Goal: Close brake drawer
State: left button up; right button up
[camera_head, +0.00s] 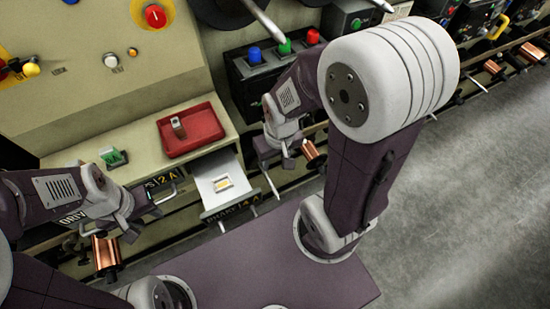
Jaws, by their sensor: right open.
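The brake drawer (208,168) stands pulled out from the beige bench, right of the centre-left. Its inside is pale, with a small yellowish item or label in it, and its dark front plate (228,206) reads roughly "BRAKE" beside yellow characters. My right gripper (277,163) is open, just right of the drawer, pointing down and apart from its front. My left gripper (145,219) is left of the drawer, by another labelled drawer front; its fingers look spread, with nothing seen between them.
A red tray (192,131) with a small metal piece sits on the bench above the drawer. A green-topped item (113,157) stands left of it. Copper spools (106,253) hang on rods below and right (313,154). A black button box (258,75) stands behind. Open floor lies at right.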

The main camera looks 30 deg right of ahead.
aim_at(226, 192)
jog(key=k+l, duration=0.1)
jog(key=k, duration=0.5)
jog(key=k+j, duration=0.15)
jog(key=k, duration=0.2)
